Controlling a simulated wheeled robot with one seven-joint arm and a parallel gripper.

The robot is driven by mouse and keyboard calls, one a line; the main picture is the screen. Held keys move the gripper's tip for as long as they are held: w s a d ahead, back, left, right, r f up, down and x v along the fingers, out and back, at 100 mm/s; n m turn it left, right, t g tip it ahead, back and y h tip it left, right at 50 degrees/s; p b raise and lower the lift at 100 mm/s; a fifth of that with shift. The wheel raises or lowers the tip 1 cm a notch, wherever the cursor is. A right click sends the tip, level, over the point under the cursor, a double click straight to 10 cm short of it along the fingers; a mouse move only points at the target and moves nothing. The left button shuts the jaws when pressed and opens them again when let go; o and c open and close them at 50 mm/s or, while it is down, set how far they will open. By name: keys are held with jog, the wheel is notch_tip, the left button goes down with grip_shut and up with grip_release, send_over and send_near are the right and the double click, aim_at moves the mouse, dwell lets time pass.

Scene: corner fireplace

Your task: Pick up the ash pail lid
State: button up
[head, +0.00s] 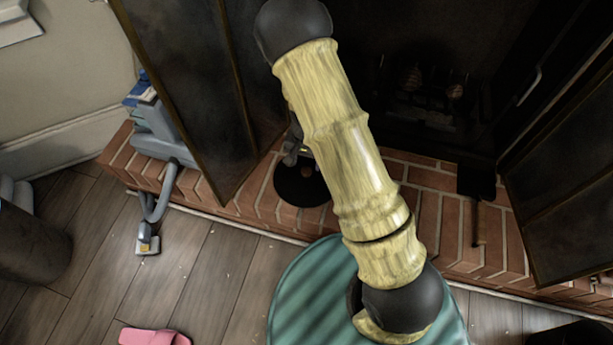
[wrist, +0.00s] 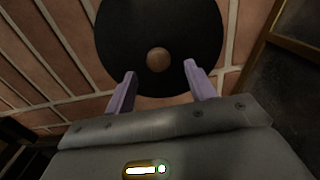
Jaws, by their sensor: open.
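The ash pail lid is a round black disc (wrist: 190,35) with a brown round knob (wrist: 158,60) at its centre. In the wrist view it fills the upper middle, over the brick hearth. In the head view the black lid (head: 300,187) lies on the brick ledge, partly hidden behind my arm. My gripper (wrist: 160,85) is open, with its two purple fingers pointing at the lid and the knob seen between and just beyond the tips. I see nothing held. I cannot tell whether the fingers touch the lid.
A brick hearth (head: 428,179) runs along the fireplace opening. Dark folding screen panels (head: 190,80) stand left and right. A blue-grey vacuum-like device (head: 160,140) sits on the hearth's left end. A pink item (head: 152,337) is on the floor.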

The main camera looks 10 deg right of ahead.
aim_at(306, 170)
jog(key=f+b, duration=0.4)
jog(key=f, duration=0.1)
jog(key=shift+s, duration=0.2)
jog(key=shift+r, duration=0.1)
jog(key=c, duration=1.1)
jog(key=shift+c, duration=0.2)
jog(key=shift+r, duration=0.1)
notch_tip(306, 170, up, 10)
jog(key=p, duration=0.7)
